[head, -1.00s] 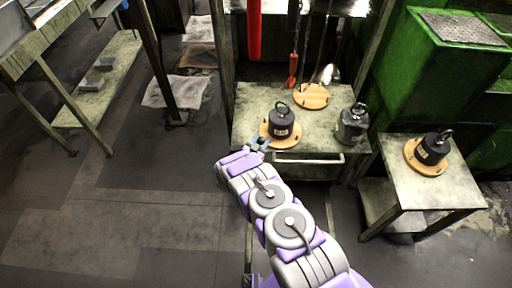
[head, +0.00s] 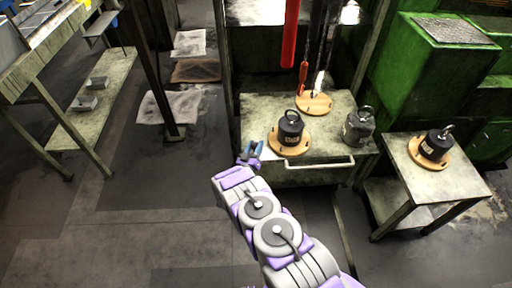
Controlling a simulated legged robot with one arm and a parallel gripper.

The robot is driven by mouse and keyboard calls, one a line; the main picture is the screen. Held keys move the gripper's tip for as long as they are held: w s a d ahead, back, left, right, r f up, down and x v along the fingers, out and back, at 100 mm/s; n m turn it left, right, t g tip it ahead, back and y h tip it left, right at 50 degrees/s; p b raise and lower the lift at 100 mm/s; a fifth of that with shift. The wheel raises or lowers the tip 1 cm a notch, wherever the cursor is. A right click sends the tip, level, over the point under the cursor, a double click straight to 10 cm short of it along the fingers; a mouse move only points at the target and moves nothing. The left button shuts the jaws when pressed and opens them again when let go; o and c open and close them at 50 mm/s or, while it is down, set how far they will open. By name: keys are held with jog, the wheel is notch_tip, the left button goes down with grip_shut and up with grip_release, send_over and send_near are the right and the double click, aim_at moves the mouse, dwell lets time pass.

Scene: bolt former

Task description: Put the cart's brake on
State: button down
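A worn metal bench or cart (head: 322,148) with a pale bar handle (head: 320,163) along its front edge stands in the middle. A smaller metal stand (head: 452,182) is at its right. I cannot tell for sure which is the cart, and I see no clear brake part on either. My gripper (head: 250,152), with blue fingers, is at the front left corner of the middle bench, just short of the wooden disc there. Its fingers look apart, with nothing between them. Parts of the bench's lower legs are hidden behind my arm.
Black weights with rings stand on the bench (head: 290,130), (head: 358,126) and the right stand (head: 436,146). An empty wooden disc (head: 313,103) lies behind. A green machine (head: 430,85) fills the right.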

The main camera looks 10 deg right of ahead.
jog(key=shift+a+f, duration=0.25)
jog(key=shift+a, duration=0.4)
jog(key=shift+d, duration=0.1)
jog(key=shift+s+d, duration=0.1)
jog(key=c, duration=0.9)
grip_release()
jog(key=shift+o, duration=1.3)
jog(key=shift+f, duration=0.1)
jog(key=shift+a, duration=0.2)
jog(key=shift+s, duration=0.1)
jog(key=p+v, duration=0.3)
jog(key=v, duration=1.4)
jog(key=shift+p, duration=0.3)
